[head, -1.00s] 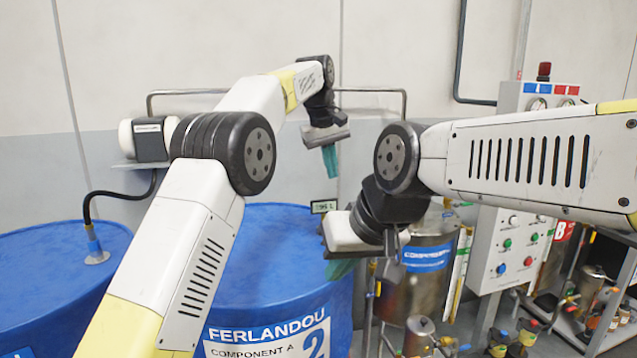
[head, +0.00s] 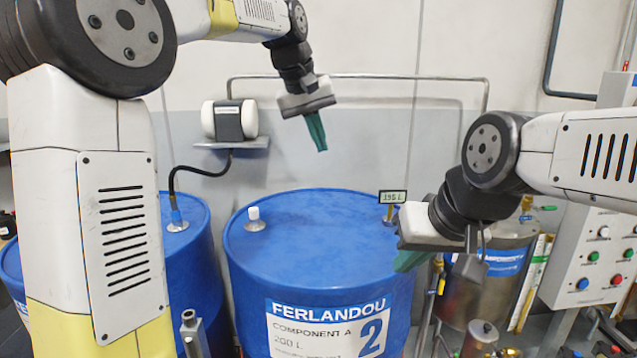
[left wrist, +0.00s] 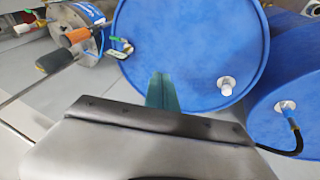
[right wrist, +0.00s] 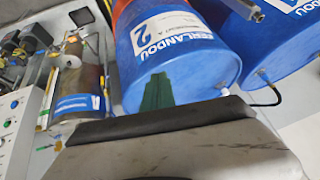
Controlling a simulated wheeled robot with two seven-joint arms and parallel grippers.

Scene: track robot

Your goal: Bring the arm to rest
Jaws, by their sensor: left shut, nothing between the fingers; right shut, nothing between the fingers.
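My left gripper (head: 317,132) has shut green fingers and hangs in the air above and behind the blue drum marked 2 (head: 290,235). Its shut fingers (left wrist: 162,92) also show in the left wrist view, with nothing between them. My right gripper (head: 408,261) is shut and empty, low at the right side of drum 2, in front of it in the head view. In the right wrist view its green fingers (right wrist: 157,92) are together in front of the drum. I cannot tell whether they touch it.
A second blue drum (head: 190,250) with a hose stands at the left. A small wall device (head: 230,121) and a pipe rail (head: 360,77) are behind. A metal tank (head: 490,285) and a control panel (head: 600,250) stand at the right. A level display (head: 392,197) sits on drum 2.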

